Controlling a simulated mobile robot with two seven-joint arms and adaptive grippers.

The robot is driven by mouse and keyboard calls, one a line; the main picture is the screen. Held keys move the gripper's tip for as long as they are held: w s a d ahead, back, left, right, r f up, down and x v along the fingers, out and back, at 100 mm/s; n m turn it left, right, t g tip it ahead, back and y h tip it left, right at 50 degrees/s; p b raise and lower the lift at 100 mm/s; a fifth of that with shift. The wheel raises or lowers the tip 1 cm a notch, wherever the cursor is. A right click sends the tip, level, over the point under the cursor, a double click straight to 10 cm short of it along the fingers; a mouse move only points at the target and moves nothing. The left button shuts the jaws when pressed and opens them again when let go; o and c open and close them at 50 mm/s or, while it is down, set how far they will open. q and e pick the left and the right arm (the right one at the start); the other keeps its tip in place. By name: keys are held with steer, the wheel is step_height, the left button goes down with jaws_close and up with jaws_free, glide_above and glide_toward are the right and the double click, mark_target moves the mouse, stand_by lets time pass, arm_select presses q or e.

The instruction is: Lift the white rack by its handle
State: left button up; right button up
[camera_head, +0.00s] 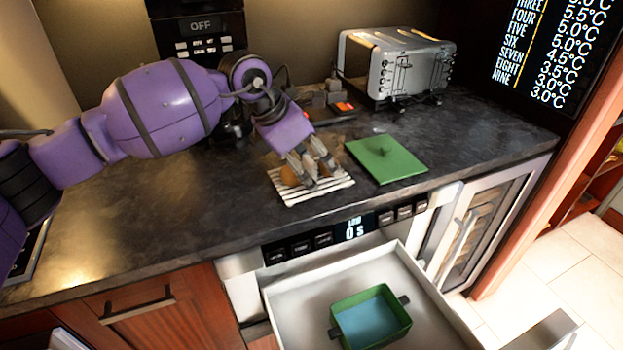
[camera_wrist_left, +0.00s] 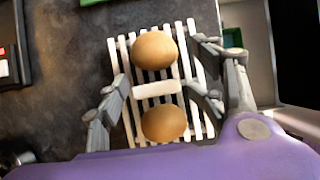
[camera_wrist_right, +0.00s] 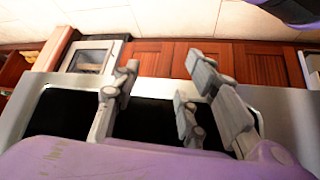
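The white slatted rack (camera_head: 325,193) lies on the dark counter in the head view. In the left wrist view the rack (camera_wrist_left: 196,28) shows a white bar handle (camera_wrist_left: 157,90) across its middle, with a brown egg-like item (camera_wrist_left: 155,49) on one side and a second one (camera_wrist_left: 164,124) on the other. My left gripper (camera_head: 313,178) is over the rack. In the left wrist view the left gripper (camera_wrist_left: 155,97) has its fingers apart on both sides of the handle, not closed on it. My right gripper (camera_wrist_right: 150,100) is open and empty, away from the rack.
A green lid (camera_head: 387,158) lies right of the rack, with a toaster (camera_head: 398,62) behind it. Below the counter, the open drawer (camera_head: 290,305) holds a green box (camera_head: 372,317) with blue inside. A dark appliance marked OFF (camera_head: 200,28) stands at the back.

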mark_target(310, 160)
arm_select(q)
steer(key=shift+o, duration=0.5)
steer(key=shift+a+f, duration=0.3)
steer(key=shift+f, duration=0.3)
arm_select(e)
steer(key=shift+s, duration=0.1)
arm_select(q)
steer(key=shift+a, duration=0.1)
steer(key=c, duration=1)
steer(key=shift+r+p, duration=0.45)
steer(key=shift+r, duration=0.65)
steer(key=c, duration=0.3)
steer(key=shift+r+p, duration=0.5)
steer(key=shift+r, duration=0.1)
jaws_close()
steer(key=shift+w+r+p, duration=0.1)
steer(key=shift+r+p, duration=0.35)
steer(key=shift+r, duration=0.35)
steer(key=shift+r+p, duration=0.45)
steer(key=shift+r, duration=0.4)
arm_select(e)
steer(key=shift+t, duration=0.3)
steer(key=w+r, duration=0.1)
steer(key=r, duration=0.1)
steer(key=w+r, duration=0.1)
steer(key=r, duration=0.1)
steer(key=shift+w+r, duration=0.15)
steer(key=shift+w, duration=0.05)
steer(key=shift+s, duration=0.1)
